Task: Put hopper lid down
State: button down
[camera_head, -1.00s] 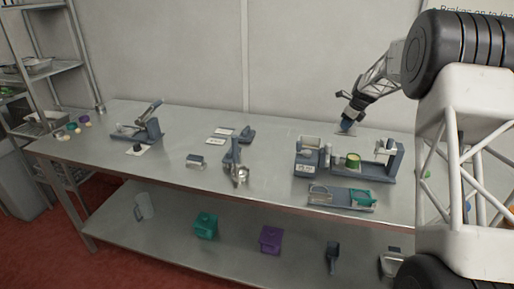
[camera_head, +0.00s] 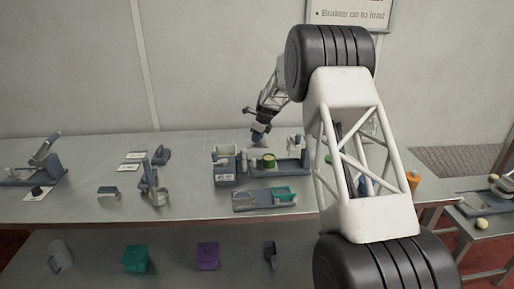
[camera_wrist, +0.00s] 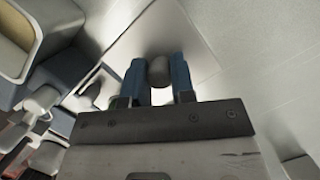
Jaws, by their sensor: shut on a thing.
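My gripper (camera_head: 260,135) is above the back of the steel table, behind the blue-grey mixing machine (camera_head: 292,166). The wrist view shows its two blue fingers (camera_wrist: 160,82) shut on the grey knob (camera_wrist: 159,70) of a flat, pale square plate, the hopper lid (camera_wrist: 195,33). The lid is below the fingers; whether it touches the table cannot be told. An open grey container with a tan inside (camera_wrist: 14,42), perhaps the hopper, is at the upper left of the wrist view, apart from the lid.
A tray with a teal part (camera_head: 264,200) lies in front. A stand with a metal cup (camera_head: 157,185) is to the left. An orange object (camera_head: 414,181) is at the right. Bare tabletop (camera_head: 200,150) lies left of the machine.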

aim_at(257, 146)
jog(key=shift+f, duration=2.45)
jog(key=shift+f, duration=0.2)
jog(key=c, duration=1)
grip_release()
jog(key=shift+o, duration=0.2)
jog(key=shift+r, duration=0.1)
jog(key=v, duration=1.2)
jog(key=shift+r, duration=0.1)
jog(key=shift+r, duration=0.1)
